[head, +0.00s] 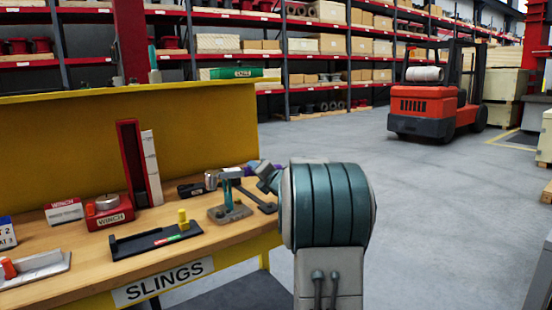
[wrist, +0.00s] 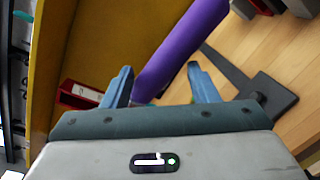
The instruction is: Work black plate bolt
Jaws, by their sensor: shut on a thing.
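A second black plate with a narrow bar (head: 262,203) lies near my gripper, and in the wrist view a black plate (wrist: 270,97) shows right of the fingers. My gripper (wrist: 160,72) has its fingers on either side of a thick purple cylinder (wrist: 180,50) and is shut on it. In the head view my wrist mostly hides the gripper, and only a little purple (head: 245,169) shows.
The wooden bench (head: 70,279) has a yellow back panel (head: 130,115). A teal clamp-like fixture (head: 230,195) stands close to my gripper. A red winch box (head: 108,212) and a tall red holder (head: 131,165) stand farther left. The floor at right is open; a forklift (head: 435,105) stands beyond.

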